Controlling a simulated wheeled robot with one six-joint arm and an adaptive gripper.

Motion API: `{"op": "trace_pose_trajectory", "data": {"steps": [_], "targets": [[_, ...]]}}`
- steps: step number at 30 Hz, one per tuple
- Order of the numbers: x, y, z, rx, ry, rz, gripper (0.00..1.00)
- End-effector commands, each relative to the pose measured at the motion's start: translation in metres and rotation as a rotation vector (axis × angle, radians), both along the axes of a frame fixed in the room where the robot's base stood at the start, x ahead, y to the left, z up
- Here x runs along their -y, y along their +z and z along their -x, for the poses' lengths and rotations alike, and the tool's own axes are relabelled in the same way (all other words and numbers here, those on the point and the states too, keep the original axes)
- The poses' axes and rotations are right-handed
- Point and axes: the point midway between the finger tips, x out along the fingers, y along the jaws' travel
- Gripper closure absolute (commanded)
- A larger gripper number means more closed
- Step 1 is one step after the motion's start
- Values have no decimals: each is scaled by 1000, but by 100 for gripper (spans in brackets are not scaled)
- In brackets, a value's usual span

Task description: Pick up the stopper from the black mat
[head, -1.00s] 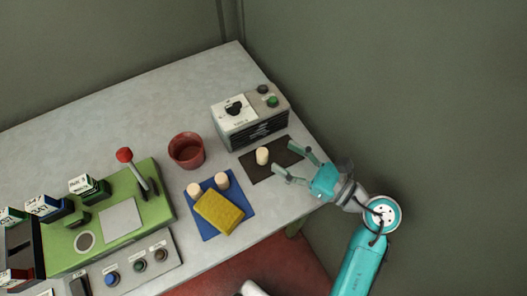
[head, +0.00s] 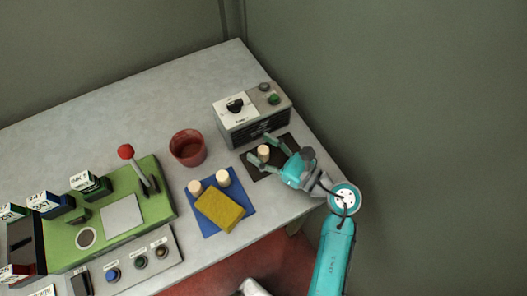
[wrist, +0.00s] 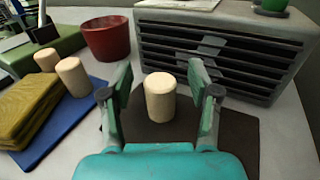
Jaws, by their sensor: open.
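The pale cork stopper (head: 264,152) stands upright on the black mat (head: 257,174) near the right end of the table. In the wrist view the stopper (wrist: 160,97) stands between the two fingers of my gripper (wrist: 160,90), with a gap on each side. My gripper (head: 264,150) is open and low over the mat, its fingers on either side of the stopper. The dark mat also shows in the wrist view (wrist: 235,130), partly covered by my gripper.
A vented control box (head: 250,118) stands just behind the mat. A red pot (head: 187,148) is to the left. Two more stoppers (head: 223,178) and a yellow sponge (head: 220,209) rest on a blue mat (head: 240,214). A green panel (head: 150,205) with a red-knobbed lever is further left.

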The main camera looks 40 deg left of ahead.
Motion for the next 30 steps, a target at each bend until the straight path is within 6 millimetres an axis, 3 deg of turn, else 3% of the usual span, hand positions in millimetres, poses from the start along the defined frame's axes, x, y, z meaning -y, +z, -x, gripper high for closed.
{"op": "trace_pose_trajectory", "data": {"steps": [7,12,23,30], "targets": [[-1,0,0,0,-1,0,41],[-1,0,0,0,-1,0,83],[-1,1,0,0,-1,0,83],[-1,30,0,5,-1,-1,83]]}}
